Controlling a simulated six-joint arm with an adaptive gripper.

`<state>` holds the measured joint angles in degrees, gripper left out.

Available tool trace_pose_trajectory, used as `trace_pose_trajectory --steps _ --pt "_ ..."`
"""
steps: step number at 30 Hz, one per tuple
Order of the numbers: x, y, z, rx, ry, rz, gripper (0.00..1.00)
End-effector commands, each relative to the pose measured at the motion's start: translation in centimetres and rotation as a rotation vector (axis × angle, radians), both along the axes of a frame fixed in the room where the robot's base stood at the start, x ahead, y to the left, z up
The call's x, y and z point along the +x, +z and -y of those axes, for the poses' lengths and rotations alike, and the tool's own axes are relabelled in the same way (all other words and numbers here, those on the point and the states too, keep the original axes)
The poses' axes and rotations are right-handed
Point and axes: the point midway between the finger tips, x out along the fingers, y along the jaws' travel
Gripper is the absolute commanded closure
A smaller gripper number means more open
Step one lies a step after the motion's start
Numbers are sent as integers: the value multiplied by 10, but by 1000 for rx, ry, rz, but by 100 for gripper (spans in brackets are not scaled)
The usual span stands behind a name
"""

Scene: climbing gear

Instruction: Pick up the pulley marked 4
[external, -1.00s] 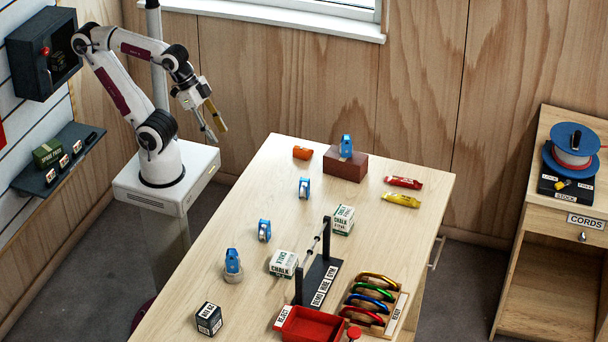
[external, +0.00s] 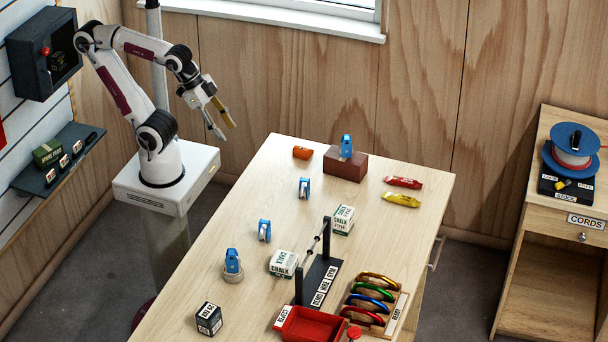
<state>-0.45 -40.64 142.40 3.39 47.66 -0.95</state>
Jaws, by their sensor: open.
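Several blue pulleys stand on the table in the external view. One pulley (external: 346,146) is on top of a brown brick (external: 340,166) at the far end. A second pulley (external: 304,188) and a third pulley (external: 264,230) stand on the bare tabletop. Another pulley (external: 232,261) sits on a small pale round base at the left. Their marks are too small to read, so I cannot tell which is marked 4. My gripper (external: 218,131) is open and empty, in the air beyond the table's far left edge, apart from all the pulleys.
Chalk boxes (external: 283,264) flank a black rack with a bar (external: 318,277). A red tray (external: 312,325) and coloured carabiners (external: 370,298) are at the near right. A dark box (external: 209,319) stands near left. Orange (external: 302,153), red (external: 403,183) and yellow (external: 401,200) items lie at the far end.

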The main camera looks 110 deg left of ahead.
Motion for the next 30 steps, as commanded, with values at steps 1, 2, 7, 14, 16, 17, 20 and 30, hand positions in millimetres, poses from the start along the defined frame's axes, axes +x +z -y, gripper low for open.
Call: trace_pose_trajectory --steps 1,2,7,14,16,17,20,30 --pt "10 2 -5 21 2 14 59" --pt "16 4 -9 34 3 24 59" --pt "61 18 -31 128 -6 109 59" --pt "127 38 -51 249 -62 233 59" --pt "147 43 -53 278 -90 269 59" --pt "155 45 -54 290 -103 285 59" --pt "182 51 -54 326 -151 335 59" --pt "262 53 -31 381 -370 479 59"
